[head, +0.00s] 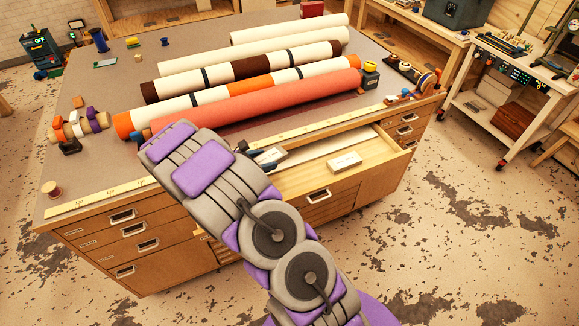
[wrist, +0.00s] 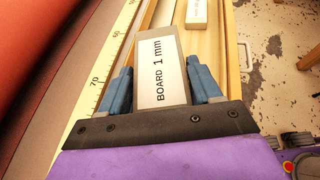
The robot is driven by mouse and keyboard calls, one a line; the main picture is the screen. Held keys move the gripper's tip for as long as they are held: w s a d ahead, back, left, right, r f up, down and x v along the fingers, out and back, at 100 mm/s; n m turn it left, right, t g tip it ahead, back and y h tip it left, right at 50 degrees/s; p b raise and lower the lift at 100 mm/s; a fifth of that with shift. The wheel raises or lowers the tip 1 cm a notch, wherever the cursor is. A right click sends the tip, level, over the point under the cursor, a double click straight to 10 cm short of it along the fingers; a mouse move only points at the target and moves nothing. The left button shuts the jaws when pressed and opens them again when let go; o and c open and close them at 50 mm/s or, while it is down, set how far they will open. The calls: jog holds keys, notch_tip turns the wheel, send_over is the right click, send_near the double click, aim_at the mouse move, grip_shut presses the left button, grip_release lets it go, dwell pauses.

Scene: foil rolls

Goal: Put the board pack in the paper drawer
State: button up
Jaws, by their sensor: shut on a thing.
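The board pack (wrist: 162,72), a pale block labelled "BOARD 1 mm", is between the two blue fingers of my gripper (wrist: 160,84), which is shut on it. In the head view the pack (head: 270,157) shows just past the end of my arm, at the left end of an open drawer (head: 385,158) and close to the bench's front edge. In the wrist view the drawer (wrist: 232,60) lies beyond and below the pack. I cannot tell how high above the drawer floor the pack is. The drawer's label is not readable.
A white labelled block (head: 344,161) lies inside the drawer, right of my gripper. Several long rolls (head: 260,95) lie on the bench top, the red one (head: 290,95) nearest. A measuring strip (head: 330,123) runs along the front edge.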

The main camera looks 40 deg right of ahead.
jog(key=s+d+f+m+g, duration=0.2)
jog(key=s+d+m+g, duration=0.15)
jog(key=d, duration=0.45)
jog(key=b, duration=0.3)
send_over(291, 184)
jog(key=shift+n, duration=0.25)
notch_tip(291, 184, down, 6)
jog(key=shift+f, duration=0.1)
jog(key=shift+d+f, duration=0.1)
jog(key=shift+f, duration=0.2)
notch_tip(291, 184, down, 3)
jog(key=shift+f+b, duration=0.2)
jog(key=shift+b, duration=0.1)
jog(key=shift+r, duration=0.15)
jog(key=o, duration=1.2)
jog(key=shift+c, duration=0.2)
